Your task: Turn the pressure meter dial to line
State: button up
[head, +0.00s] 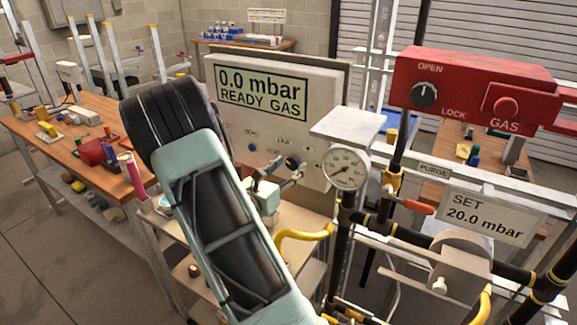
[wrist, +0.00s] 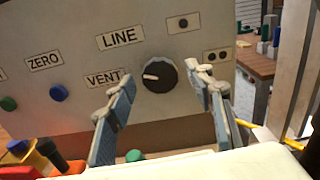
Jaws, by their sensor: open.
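The pressure meter (head: 318,130) is a pale box whose screen reads "0.0 mbar READY GAS". Its dial (wrist: 160,76) is a round dark knob with a white pointer mark, in the middle of the wrist view. The mark points left, toward the VENT label (wrist: 104,79). The LINE label (wrist: 120,38) is above and left of the dial. My gripper (wrist: 158,79) is open, with one finger to each side of the dial in that view. I cannot tell whether either finger touches it. In the head view my gripper (head: 276,178) is in front of the panel's lower part, beside the dial (head: 292,163).
A round gauge (head: 343,168) and yellow hose (head: 300,235) are close right of my gripper. A red gas box (head: 478,90) and a "SET 20.0 mbar" sign (head: 490,217) are farther right. A wooden bench (head: 50,125) stands left.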

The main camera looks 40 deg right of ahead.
jog(key=shift+w+d, duration=0.1)
jog(key=shift+d, duration=0.1)
jog(key=shift+c, duration=0.3)
jog(key=c, duration=1.1)
